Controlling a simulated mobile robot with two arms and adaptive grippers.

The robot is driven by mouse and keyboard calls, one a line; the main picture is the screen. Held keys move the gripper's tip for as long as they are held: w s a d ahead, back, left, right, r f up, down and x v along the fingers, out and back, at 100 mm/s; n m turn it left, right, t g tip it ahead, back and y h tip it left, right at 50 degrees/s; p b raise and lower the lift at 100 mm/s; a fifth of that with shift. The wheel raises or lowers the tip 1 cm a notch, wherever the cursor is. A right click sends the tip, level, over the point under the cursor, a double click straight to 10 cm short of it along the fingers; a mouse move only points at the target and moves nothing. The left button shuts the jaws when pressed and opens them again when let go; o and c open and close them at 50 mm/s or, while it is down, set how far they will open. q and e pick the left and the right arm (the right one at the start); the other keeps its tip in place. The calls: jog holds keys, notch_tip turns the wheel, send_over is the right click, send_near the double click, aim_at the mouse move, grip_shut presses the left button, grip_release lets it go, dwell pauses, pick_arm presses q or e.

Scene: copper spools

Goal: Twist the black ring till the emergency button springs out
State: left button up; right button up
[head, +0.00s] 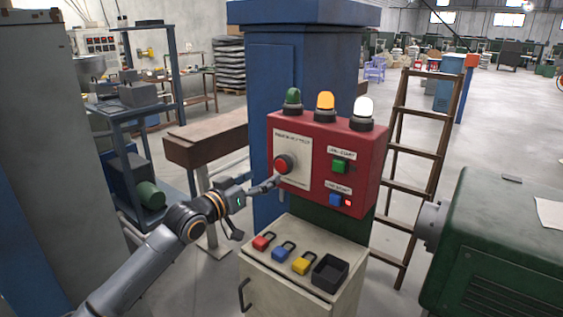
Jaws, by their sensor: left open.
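The emergency button (282,165) is a red round knob on a pale plate (301,148) at the left of the red control box (358,140). The black ring (291,157) shows as a dark rim around it. My left gripper (264,190) comes in from the lower left, close below and left of the button. It is open, with one finger reaching toward the button and the other lower. I cannot tell whether a finger touches the ring. My right gripper is not in view.
Green (292,97), amber (325,101) and white (363,107) lamps top the box. Below it, a cabinet (298,293) holds padlocks and a black tray (330,271). A wooden ladder (415,160) stands right. A green machine (505,245) fills the lower right. A wooden bench (205,143) is behind my arm.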

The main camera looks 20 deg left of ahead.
aim_at(280, 167)
pick_arm(q)
jog(key=p+x, duration=0.2)
jog(key=x, duration=0.6)
jog(key=shift+w+d, duration=0.1)
jog(key=shift+w, duration=0.15)
jog(key=shift+w+d, duration=0.15)
jog(key=shift+w, duration=0.2)
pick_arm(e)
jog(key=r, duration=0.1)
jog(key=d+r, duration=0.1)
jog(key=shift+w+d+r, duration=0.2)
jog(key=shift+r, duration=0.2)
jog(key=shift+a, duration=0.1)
